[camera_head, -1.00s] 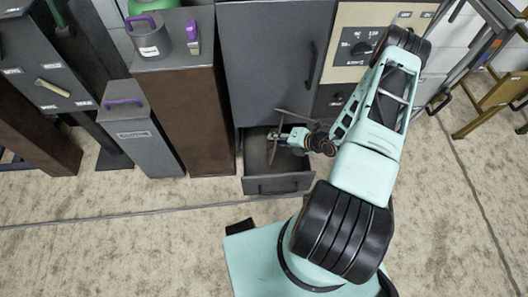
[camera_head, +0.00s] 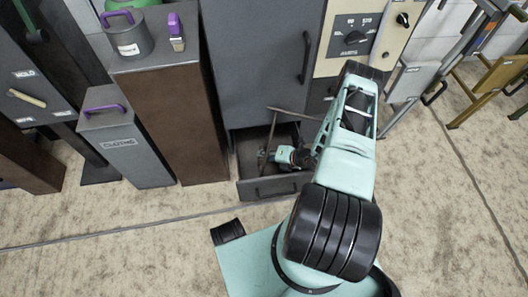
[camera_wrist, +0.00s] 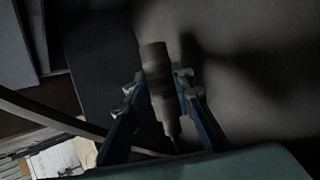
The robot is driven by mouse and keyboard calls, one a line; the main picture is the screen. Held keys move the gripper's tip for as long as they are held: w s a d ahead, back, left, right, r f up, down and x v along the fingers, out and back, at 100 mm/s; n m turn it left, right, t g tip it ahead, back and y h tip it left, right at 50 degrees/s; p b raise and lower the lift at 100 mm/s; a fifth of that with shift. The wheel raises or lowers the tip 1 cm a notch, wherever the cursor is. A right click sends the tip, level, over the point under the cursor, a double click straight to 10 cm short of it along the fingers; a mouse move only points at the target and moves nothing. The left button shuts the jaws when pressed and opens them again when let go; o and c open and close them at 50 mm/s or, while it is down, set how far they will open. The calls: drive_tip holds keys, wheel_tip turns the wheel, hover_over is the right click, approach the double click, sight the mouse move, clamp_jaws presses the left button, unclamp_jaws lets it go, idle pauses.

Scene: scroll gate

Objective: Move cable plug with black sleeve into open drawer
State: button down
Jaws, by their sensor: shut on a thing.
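The open drawer (camera_head: 277,190) is at the bottom of the grey cabinet, its dark inside partly hidden by my arm. My gripper (camera_head: 272,156) is over or inside the drawer opening; its exact height is hard to tell. In the wrist view my gripper (camera_wrist: 157,88) is shut on the cable plug with its dark sleeve (camera_wrist: 156,60), a cylinder pointing away from the wrist. A thin dark cable (camera_head: 271,131) shows by the gripper in the head view, and a curved strand (camera_wrist: 45,115) crosses the left of the dim wrist view.
The grey cabinet door (camera_head: 260,65) rises above the drawer. A brown column (camera_head: 175,120) stands close on the left, with a grey box marked cloths (camera_head: 128,150) beside it. A beige control panel (camera_head: 355,38) is to the right. The floor in front is clear.

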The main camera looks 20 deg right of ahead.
sight(265, 148)
drive_tip(key=w, duration=0.1)
drive_tip(key=w+b, duration=0.1)
drive_tip(key=w+f+b, duration=0.1)
drive_tip(key=w, duration=0.1)
drive_tip(key=shift+d, duration=0.4)
drive_tip(key=shift+f, duration=0.15)
drive_tip(key=shift+f, duration=0.65)
drive_tip(key=c, duration=1.7)
unclamp_jaws()
drive_tip(key=shift+o, duration=0.2)
